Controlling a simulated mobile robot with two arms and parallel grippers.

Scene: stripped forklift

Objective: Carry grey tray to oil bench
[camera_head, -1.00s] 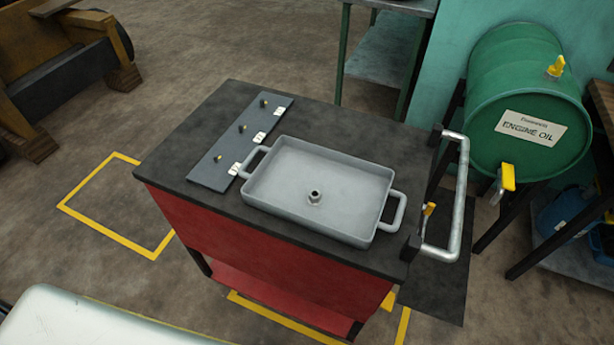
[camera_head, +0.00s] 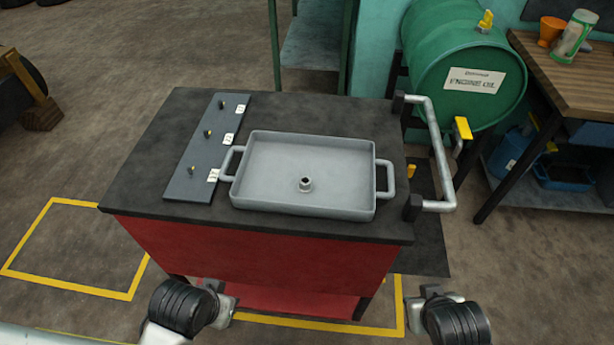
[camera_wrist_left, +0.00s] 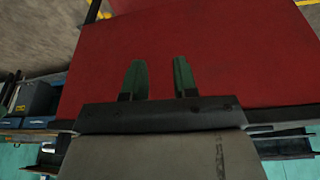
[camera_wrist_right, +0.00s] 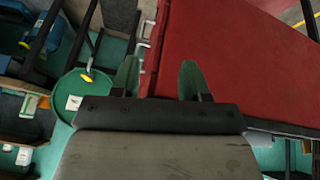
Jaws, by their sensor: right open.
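The grey tray (camera_head: 270,165) lies flat on the dark top of a red cart (camera_head: 130,185). It has a loop handle at each short end, the left (camera_head: 230,162) and the right (camera_head: 386,180). A small metal fitting (camera_head: 305,184) stands inside it. My left gripper (camera_wrist_left: 160,78) is open and empty, facing the red cart side. My right gripper (camera_wrist_right: 158,78) is open and empty beside the red cart. Both wrists show low in the head view, in front of the cart and apart from the tray. A wooden-topped bench (camera_head: 560,75) stands at the right; whether it is the oil bench is unclear.
A dark plate (camera_head: 208,150) with small pegs and white tags lies left of the tray. A metal push handle (camera_head: 440,160) sticks out at the cart's right. An orange cup (camera_head: 551,30) and a bottle (camera_head: 572,37) stand on the bench.

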